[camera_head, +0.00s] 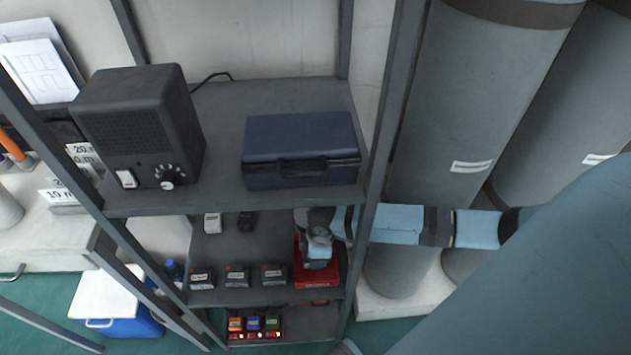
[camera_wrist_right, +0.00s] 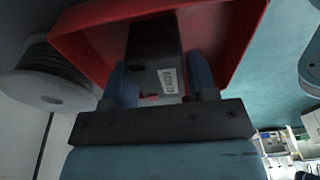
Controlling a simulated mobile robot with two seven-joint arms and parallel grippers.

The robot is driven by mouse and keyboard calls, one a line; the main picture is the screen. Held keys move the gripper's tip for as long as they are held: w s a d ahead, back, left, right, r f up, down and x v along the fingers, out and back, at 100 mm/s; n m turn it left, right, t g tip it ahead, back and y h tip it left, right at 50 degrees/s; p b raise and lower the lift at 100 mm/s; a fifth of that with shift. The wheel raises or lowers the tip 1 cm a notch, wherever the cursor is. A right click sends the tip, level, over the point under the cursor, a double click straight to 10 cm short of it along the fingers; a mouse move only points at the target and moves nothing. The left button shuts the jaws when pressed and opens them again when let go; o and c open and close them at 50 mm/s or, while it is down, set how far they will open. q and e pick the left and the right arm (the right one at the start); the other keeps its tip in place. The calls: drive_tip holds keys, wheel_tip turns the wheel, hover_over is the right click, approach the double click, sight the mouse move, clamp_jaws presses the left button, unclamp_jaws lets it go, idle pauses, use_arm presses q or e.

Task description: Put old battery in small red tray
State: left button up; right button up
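The small red tray (camera_head: 318,284) stands at the right end of the middle shelf. Its red wall also shows in the right wrist view (camera_wrist_right: 232,40). A dark battery with a white label (camera_wrist_right: 155,58) is in the tray area, between the two blue fingers of my right gripper (camera_wrist_right: 160,88). The fingers appear to touch its sides. Whether it rests on the tray floor I cannot tell. In the head view my right gripper (camera_head: 319,248) is over the tray and hides the battery. My left gripper is not in view.
Several dark labelled blocks (camera_head: 237,275) stand on the middle shelf (camera_head: 222,253) left of the tray. The upper shelf carries a dark speaker-like box (camera_head: 140,120) and a blue case (camera_head: 300,150), close above my right gripper. A grey post (camera_head: 384,130) stands beside my arm.

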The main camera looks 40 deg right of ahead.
drive_tip(key=shift+o, duration=1.3)
use_arm(q)
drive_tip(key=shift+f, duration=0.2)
drive_tip(key=p, duration=0.3)
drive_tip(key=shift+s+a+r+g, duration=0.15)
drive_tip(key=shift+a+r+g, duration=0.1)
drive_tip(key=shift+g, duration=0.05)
use_arm(e)
wheel_tip(320, 180, up, 12)
drive_tip(key=d, duration=0.1)
drive_tip(key=shift+s, duration=0.4)
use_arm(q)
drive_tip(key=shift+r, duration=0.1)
use_arm(e)
drive_tip(key=shift+d+r, duration=0.1)
